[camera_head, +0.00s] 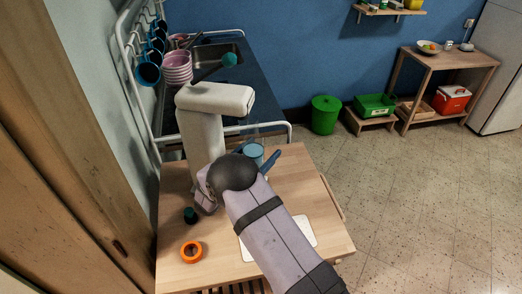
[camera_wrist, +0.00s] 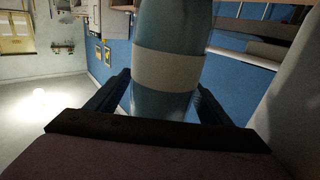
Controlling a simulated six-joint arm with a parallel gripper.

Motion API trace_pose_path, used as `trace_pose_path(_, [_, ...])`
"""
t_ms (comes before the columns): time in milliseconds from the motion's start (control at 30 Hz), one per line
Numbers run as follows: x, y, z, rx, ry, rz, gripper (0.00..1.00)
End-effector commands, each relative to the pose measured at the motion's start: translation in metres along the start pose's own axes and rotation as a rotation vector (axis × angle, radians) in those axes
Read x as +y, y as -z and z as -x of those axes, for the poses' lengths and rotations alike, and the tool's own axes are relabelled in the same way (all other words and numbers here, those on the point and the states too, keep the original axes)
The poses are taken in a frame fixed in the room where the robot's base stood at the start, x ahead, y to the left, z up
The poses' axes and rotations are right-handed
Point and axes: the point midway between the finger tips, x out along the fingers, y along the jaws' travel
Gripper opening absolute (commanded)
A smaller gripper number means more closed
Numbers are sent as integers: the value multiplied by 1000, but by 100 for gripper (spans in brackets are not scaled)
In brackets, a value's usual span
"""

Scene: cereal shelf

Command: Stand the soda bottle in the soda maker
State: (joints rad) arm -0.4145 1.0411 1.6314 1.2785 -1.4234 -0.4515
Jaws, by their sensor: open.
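The white soda maker (camera_head: 200,125) stands upright at the back left of the small wooden table. The soda bottle (camera_head: 253,151), clear above with a blue lower part, is just right of the soda maker, below its overhanging head. In the wrist view the bottle (camera_wrist: 168,70) is blue-grey with a pale band and stands between my gripper's two dark fingers (camera_wrist: 160,84). My gripper (camera_head: 264,163) is open around the bottle, with a small gap at the left finger. The arm hides the bottle's base in the head view, so I cannot tell whether it is seated.
An orange ring (camera_head: 191,252) and a small dark green object (camera_head: 190,215) lie at the table's left. A white board (camera_head: 302,232) lies partly under my arm. Behind are a sink counter (camera_head: 255,95) and pink bowls (camera_head: 177,68). The table's right side is clear.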

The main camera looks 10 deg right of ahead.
Motion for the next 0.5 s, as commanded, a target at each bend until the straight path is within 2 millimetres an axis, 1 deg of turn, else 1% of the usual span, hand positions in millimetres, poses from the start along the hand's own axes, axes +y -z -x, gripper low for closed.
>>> trace_pose_path(167, [-2, -1, 14, 0, 7, 0, 73])
trace_pose_path(500, [-1, 0, 59, 4, 6, -3, 73])
